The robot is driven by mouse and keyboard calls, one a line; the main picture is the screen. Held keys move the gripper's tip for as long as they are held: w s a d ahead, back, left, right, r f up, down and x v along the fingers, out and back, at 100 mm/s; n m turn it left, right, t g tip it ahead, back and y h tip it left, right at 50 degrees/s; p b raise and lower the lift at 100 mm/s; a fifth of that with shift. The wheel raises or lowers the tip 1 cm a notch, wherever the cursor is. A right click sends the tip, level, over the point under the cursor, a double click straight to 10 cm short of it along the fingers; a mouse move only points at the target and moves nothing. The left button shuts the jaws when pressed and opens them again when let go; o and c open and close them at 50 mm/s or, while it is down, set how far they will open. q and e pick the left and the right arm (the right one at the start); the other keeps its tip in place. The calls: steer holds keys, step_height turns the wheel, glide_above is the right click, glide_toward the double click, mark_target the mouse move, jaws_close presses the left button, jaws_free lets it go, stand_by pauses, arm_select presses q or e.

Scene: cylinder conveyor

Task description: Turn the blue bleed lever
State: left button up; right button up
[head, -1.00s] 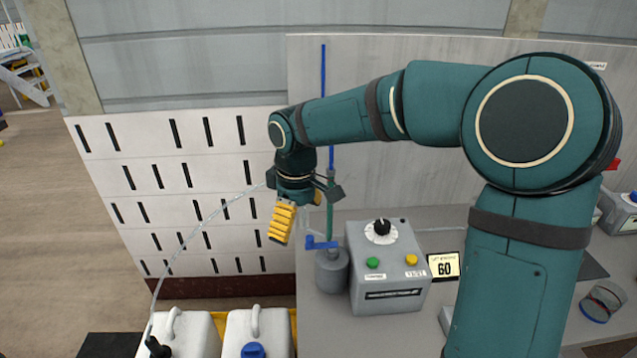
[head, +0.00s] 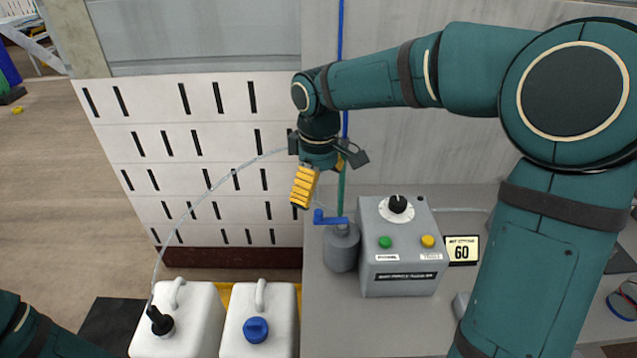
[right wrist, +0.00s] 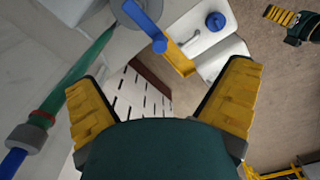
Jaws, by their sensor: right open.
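The blue bleed lever (head: 330,218) sits on top of a grey cylinder (head: 341,250), its handle end toward the left. In the right wrist view the lever (right wrist: 146,25) shows at the top, beyond the fingertips. My right gripper (head: 304,188) is just above and left of the lever in the head view, apart from it. In the right wrist view the right gripper (right wrist: 163,75) has its two yellow fingers spread wide with nothing between them. My left gripper (right wrist: 283,18) shows at the top right of that view, partly cut off; its opening is unclear.
A grey control box (head: 403,250) with a dial and green and yellow buttons stands right of the cylinder. A display (head: 461,250) reads 60. Two white jugs (head: 280,299) stand left below. A green pipe (right wrist: 85,65) runs close by the right gripper's finger.

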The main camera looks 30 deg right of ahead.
mark_target(319, 212)
step_height(319, 212, down, 6)
steer(key=b, duration=0.3)
steer(key=shift+f+b, duration=0.6)
jaws_close()
steer(key=c, duration=1.7)
jaws_free()
